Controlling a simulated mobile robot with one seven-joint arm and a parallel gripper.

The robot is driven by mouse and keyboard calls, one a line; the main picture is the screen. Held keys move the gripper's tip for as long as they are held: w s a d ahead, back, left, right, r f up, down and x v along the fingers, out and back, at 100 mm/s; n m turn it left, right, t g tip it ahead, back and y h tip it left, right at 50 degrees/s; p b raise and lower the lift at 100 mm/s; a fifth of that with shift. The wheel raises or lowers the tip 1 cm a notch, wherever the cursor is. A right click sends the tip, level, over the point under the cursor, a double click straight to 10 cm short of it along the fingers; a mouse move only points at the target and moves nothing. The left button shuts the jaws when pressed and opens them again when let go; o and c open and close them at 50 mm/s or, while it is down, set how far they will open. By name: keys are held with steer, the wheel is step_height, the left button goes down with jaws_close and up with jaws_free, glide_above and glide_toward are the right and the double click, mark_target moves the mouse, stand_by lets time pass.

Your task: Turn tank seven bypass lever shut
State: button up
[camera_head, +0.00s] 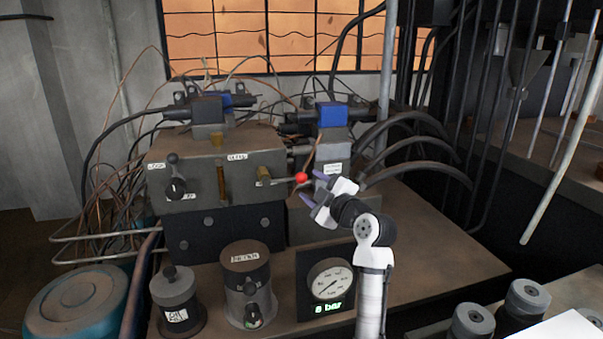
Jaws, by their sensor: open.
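A lever with a red ball knob (301,177) sticks out to the right from a brass-coloured mount on the front of a grey valve block (222,150). The lever lies roughly level. My gripper (311,185) is just right of and slightly below the knob, with its two purple fingers apart and pointing left toward it. The fingers look near the knob; I cannot tell whether they touch it. The small white labels are too small to read for certain.
A gauge (329,279) with a green "8 bar" readout stands in front, beside two dark cylinders, one of them here (247,284). Hoses and cables crowd behind and left of the block. The bench (440,250) is clear to the right of my arm.

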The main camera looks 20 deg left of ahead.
mark_target(304, 180)
steer(key=p+x, duration=0.1)
steer(key=x, duration=0.5)
steer(key=shift+w+a, duration=0.1)
jaws_close()
